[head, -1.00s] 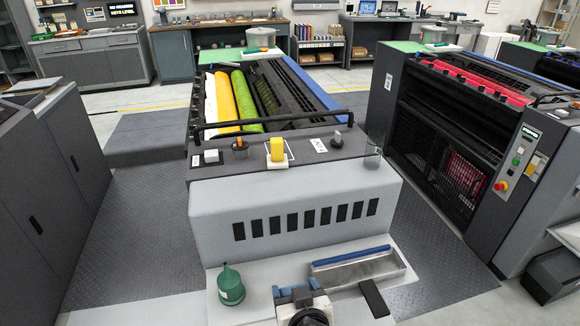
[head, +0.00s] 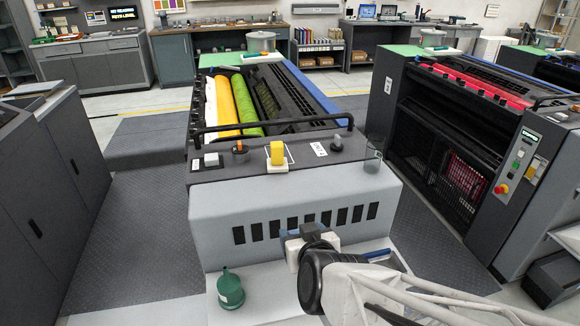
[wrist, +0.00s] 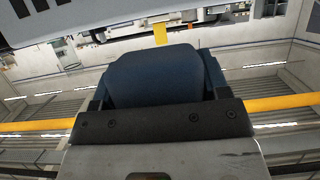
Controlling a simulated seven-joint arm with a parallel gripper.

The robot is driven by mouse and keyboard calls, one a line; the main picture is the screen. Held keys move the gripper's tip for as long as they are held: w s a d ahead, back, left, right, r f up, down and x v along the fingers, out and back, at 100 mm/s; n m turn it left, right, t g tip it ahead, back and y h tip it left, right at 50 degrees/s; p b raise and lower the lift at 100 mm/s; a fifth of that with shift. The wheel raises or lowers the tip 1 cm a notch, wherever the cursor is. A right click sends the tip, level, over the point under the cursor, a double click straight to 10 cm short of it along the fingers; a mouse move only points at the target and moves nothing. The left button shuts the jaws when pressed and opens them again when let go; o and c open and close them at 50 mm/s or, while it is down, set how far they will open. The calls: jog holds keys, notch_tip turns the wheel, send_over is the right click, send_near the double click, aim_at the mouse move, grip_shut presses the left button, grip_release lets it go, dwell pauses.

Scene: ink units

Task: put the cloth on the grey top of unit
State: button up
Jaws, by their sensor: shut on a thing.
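My gripper (head: 307,232) is in front of the light grey front housing (head: 225,215) of the middle ink unit, just below its row of dark slots. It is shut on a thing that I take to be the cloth. In the wrist view a dark blue, rounded, folded-looking piece, likely the cloth (wrist: 155,75), fills the space at the jaws. The fingers hide part of it, and in the head view it is hard to tell apart from them. The unit's dark grey top (head: 225,174) lies behind and above the gripper.
On the grey top stand a yellow block (head: 277,153), knobs and a clear cup (head: 373,155). A black rail (head: 275,127) runs behind them, before the ink rollers. Another unit (head: 450,135) stands at right.

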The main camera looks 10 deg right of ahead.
jog(key=w+d+r, duration=0.3)
jog(key=w+d, duration=0.6)
jog(key=d, duration=0.5)
jog(key=shift+w+d, duration=0.25)
jog(key=shift+w, duration=0.1)
jog(key=shift+w, duration=0.1)
send_over(335, 175)
jog(key=shift+f, duration=0.8)
dwell(0.3)
jog(key=shift+f, duration=1.75)
jog(key=shift+f, duration=0.2)
